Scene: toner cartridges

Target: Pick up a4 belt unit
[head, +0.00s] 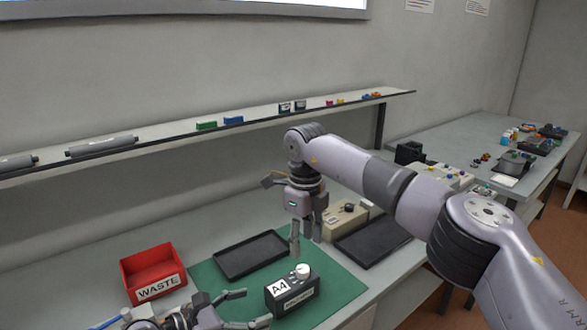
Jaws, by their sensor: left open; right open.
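The A4 belt unit (291,294) is a dark box with a white "A4" label and a white knob on top. It stands on the green mat (341,287). My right gripper (307,247) is open, points down and hangs above and behind the unit, with no contact that I can make out. My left gripper (254,307) is open at the bottom edge, just left of the unit, with its fingers pointing toward it. Part of the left gripper is cut off by the frame.
A red WASTE bin (151,289) stands to the left. A black tray (250,273) lies behind the unit, and another dark tray (386,248) lies to the right by a beige device (345,217). A wall shelf (255,117) holds small cartridges and rollers. A side table (415,147) stands far right.

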